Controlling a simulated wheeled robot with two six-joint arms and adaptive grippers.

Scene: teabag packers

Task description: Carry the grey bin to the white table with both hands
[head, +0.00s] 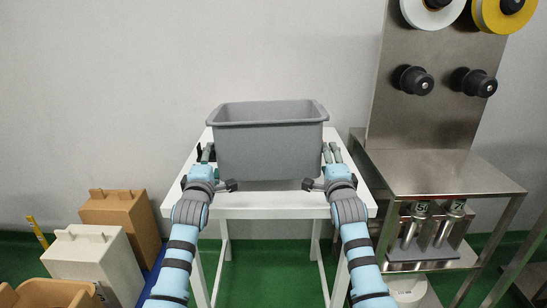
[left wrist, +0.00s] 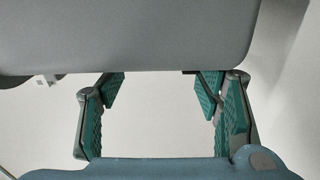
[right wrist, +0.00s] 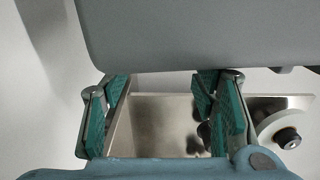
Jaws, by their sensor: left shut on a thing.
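The grey bin (head: 268,150) is upright and level at the white table (head: 270,202), over its top. I cannot tell whether its base touches the tabletop. My left gripper (head: 207,153) is at the bin's left side, shut on it. My right gripper (head: 332,152) is at the bin's right side in a matching pose, its fingers at the bin's wall. In the left wrist view the bin (left wrist: 130,35) fills the top, with the green finger pads just below it. The right wrist view shows the bin (right wrist: 200,35) likewise. The fingertips' contact is partly hidden.
A steel machine stand (head: 440,172) with rollers and spools stands close to the table's right. White (head: 85,262) and brown (head: 120,215) boxes stand on the floor at the left. A plain wall is behind the table. Green floor shows under it.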

